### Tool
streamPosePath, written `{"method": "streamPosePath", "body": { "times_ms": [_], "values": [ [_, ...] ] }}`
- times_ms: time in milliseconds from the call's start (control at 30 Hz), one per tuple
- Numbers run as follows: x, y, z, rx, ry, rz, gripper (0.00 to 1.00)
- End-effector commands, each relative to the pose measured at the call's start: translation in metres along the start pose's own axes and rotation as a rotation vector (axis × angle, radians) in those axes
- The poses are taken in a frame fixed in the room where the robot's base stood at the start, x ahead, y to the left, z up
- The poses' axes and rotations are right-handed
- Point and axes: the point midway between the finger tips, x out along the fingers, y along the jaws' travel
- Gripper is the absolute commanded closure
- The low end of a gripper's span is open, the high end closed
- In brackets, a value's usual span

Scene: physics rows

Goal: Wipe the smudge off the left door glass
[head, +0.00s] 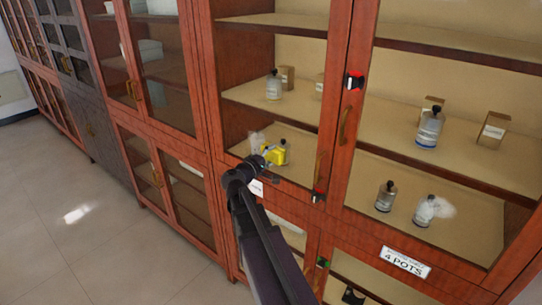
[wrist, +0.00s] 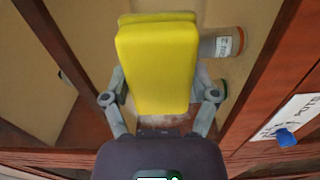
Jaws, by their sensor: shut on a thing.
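My gripper (head: 268,160) is shut on a yellow sponge (head: 278,153), in front of the lower part of the left door glass (head: 285,100). In the wrist view the sponge (wrist: 157,65) stands upright between both fingers. A whitish smudge (head: 256,139) shows on the left door glass, just up and left of the sponge in the head view. The sponge may hide part of it. I cannot tell whether the sponge touches the glass.
A second whitish smudge (head: 441,208) is on the right door glass. The left door has a brass handle (head: 320,165). Bottles (head: 273,85) and boxes stand on shelves behind the glass. A white sign (head: 406,262) is below the right door. Floor at left (head: 60,180) is clear.

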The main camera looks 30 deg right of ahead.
Motion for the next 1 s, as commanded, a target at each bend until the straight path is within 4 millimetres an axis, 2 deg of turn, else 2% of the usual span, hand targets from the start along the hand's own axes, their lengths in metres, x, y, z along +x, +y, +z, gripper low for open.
{"method": "streamPosePath", "body": {
  "times_ms": [433,1000],
  "values": [
    [0.001,-0.001,-0.029,0.000,0.004,0.000,0.62],
    [0.000,-0.001,-0.034,0.000,0.005,0.000,0.62]
  ]
}}
